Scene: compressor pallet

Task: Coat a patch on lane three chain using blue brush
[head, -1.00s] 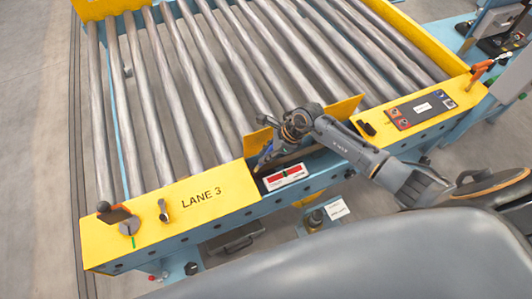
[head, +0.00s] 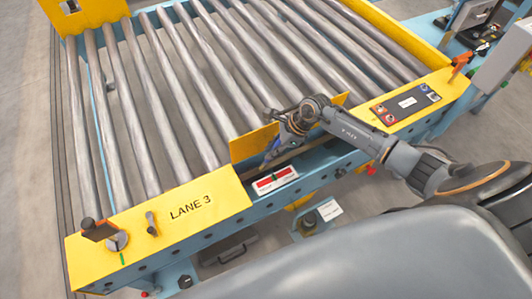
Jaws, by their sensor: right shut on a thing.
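The lane three conveyor carries the label LANE 3 (head: 190,208) on its yellow side cover. A narrow opening with raised yellow flaps (head: 254,143) breaks this cover. My right gripper (head: 273,150) is at the left end of the opening, pointing down, shut on a slim blue thing, seemingly the blue brush (head: 268,160). The brush is small and mostly hidden by the gripper and flap. I cannot make out the chain inside the opening, nor whether the bristles touch it. My left gripper is not in view.
A control panel (head: 406,103) is to the right. A dark container with a white label (head: 329,211) stands below the side. Metal rollers (head: 180,90) fill the deck behind.

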